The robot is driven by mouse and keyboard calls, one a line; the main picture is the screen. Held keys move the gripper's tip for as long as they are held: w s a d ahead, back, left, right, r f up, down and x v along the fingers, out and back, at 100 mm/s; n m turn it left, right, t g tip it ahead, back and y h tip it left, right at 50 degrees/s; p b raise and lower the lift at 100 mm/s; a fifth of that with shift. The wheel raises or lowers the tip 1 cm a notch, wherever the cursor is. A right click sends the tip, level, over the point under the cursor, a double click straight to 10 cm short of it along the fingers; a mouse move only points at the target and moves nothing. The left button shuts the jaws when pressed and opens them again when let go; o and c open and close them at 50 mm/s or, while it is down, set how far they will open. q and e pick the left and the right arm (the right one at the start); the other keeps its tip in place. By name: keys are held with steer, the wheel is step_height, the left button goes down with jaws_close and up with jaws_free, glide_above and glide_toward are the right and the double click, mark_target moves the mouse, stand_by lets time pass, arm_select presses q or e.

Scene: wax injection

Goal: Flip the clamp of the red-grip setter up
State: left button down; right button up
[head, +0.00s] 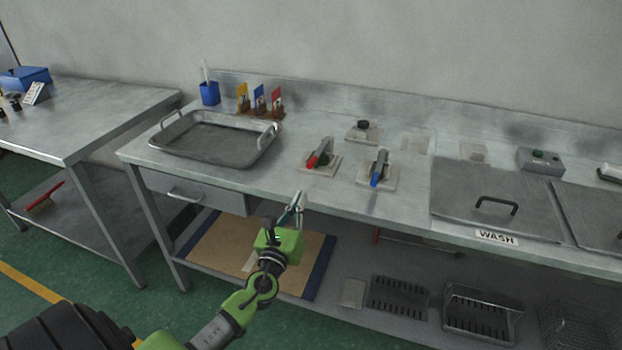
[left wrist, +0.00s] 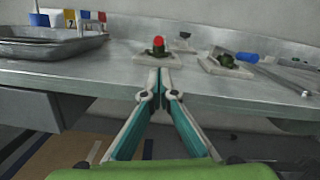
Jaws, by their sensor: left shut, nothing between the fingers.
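The red-grip setter (head: 319,156) stands on a pale square base on the steel counter, its red grip tilted toward the counter's front. In the left wrist view the red-grip setter (left wrist: 158,45) is straight ahead, beyond the fingertips, with its red end up. My left gripper (head: 300,196) is shut and empty, in front of the counter's front edge and apart from the setter. The shut fingers (left wrist: 158,74) point toward the setter in the left wrist view. A blue-grip setter (head: 378,170) stands to the right on its own base. My right gripper is not in view.
A metal tray (head: 213,160) with handles sits at the left of the counter. A black-knobbed piece (head: 363,127) is behind the setters. A lidded wash station (head: 490,213) is at the right. Coloured cards (head: 259,98) and a blue cup (head: 209,93) stand behind the tray.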

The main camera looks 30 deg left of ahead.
mark_target(311, 184)
arm_select(q)
steer(key=x, duration=1)
